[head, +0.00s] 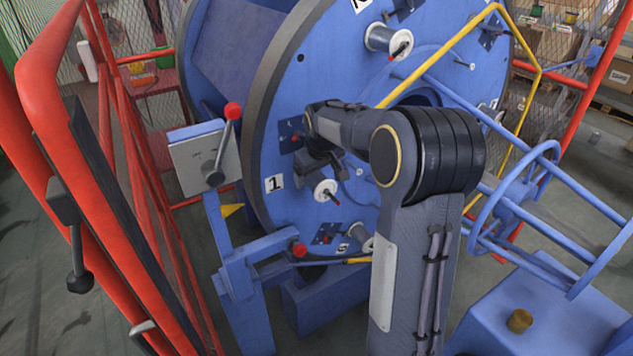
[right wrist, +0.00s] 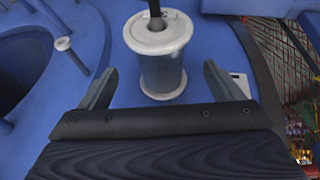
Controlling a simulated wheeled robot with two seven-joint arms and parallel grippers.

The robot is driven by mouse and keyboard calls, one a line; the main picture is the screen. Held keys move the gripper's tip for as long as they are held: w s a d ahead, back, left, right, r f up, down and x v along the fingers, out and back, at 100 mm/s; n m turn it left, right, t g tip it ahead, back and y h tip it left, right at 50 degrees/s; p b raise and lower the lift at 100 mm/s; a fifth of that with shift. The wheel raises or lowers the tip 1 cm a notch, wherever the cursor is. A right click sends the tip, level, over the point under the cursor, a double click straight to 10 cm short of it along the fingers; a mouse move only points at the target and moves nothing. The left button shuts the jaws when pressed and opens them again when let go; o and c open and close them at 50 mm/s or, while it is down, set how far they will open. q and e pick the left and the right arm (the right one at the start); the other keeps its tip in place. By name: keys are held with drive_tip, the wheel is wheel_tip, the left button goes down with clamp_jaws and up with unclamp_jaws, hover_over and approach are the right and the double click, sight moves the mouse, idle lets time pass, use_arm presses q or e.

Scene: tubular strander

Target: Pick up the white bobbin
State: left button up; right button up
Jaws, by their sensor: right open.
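The white bobbin (right wrist: 163,72) has white flanges and a grey middle, and a dark pin stands out of its top in the right wrist view. In the head view a white bobbin (head: 323,188) sits on the blue disc near the label "1", just below my right gripper (head: 331,163). In the right wrist view my right gripper (right wrist: 160,82) is open, with one finger on each side of the bobbin's lower part. Gaps show between both fingers and the bobbin. My forearm hides part of the disc. My left gripper is not in view.
The large blue disc (head: 330,80) carries other bobbins, one at its top (head: 388,38). A yellow tube frame (head: 450,45) and blue rods stand at right. A grey box with a red-knobbed lever (head: 205,160) and red railing (head: 50,90) stand at left.

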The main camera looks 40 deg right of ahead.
drive_tip(key=x, duration=0.4)
drive_tip(key=shift+s+f, duration=0.15)
drive_tip(key=shift+f, duration=0.2)
drive_tip(key=shift+c, duration=0.2)
drive_tip(key=shift+r, duration=0.15)
drive_tip(key=c, duration=1.4)
